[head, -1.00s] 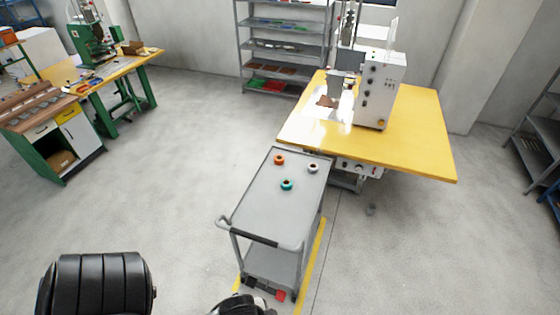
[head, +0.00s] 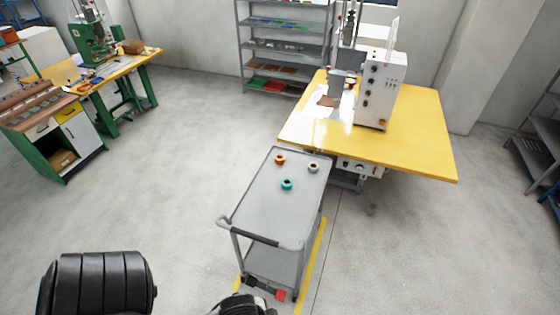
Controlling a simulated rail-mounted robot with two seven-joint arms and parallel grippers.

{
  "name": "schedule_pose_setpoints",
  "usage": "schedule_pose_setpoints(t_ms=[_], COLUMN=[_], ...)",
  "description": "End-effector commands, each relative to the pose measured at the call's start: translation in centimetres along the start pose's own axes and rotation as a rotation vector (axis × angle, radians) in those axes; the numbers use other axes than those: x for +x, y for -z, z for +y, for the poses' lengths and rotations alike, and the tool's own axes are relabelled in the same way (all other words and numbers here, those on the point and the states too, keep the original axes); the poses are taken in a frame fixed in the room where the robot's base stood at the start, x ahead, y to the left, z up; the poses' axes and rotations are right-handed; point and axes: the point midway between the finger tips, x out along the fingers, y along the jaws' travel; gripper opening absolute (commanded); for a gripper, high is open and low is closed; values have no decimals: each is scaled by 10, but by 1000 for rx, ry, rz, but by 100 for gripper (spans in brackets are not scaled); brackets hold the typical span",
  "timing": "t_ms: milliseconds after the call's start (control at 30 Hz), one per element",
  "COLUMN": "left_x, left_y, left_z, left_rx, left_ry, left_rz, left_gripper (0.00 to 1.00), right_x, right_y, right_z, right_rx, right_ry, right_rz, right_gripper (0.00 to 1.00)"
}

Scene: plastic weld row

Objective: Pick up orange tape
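The orange tape (head: 280,160) is a small roll on the top shelf of a grey cart (head: 262,205), toward the cart's far end. A white or grey roll (head: 313,167) lies to its right, and a teal roll (head: 287,184) lies nearer, just below it in the picture. The rolls are apart from each other. Black rounded parts of my own body show at the bottom edge. Neither of my grippers is in view.
A yellow table (head: 420,135) with a white machine (head: 381,90) stands behind the cart at the right. Grey shelving (head: 287,47) stands at the back wall. A green-legged workbench (head: 140,65) and a cabinet (head: 80,138) are at the left. The floor left of the cart is clear.

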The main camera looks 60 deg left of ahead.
Motion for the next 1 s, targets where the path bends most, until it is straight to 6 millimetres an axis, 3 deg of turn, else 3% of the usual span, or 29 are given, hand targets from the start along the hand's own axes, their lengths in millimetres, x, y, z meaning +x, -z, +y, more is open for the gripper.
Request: schedule_pose_setpoints(t_ms=[67,667,1000], left_x=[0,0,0], left_y=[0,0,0], left_z=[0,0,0], left_rx=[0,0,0], left_ry=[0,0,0], left_rz=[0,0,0], left_gripper=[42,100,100], right_x=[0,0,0], right_y=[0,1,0], right_z=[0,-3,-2], right_rx=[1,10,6], right_ry=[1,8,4], right_rz=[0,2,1], right_gripper=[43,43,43])
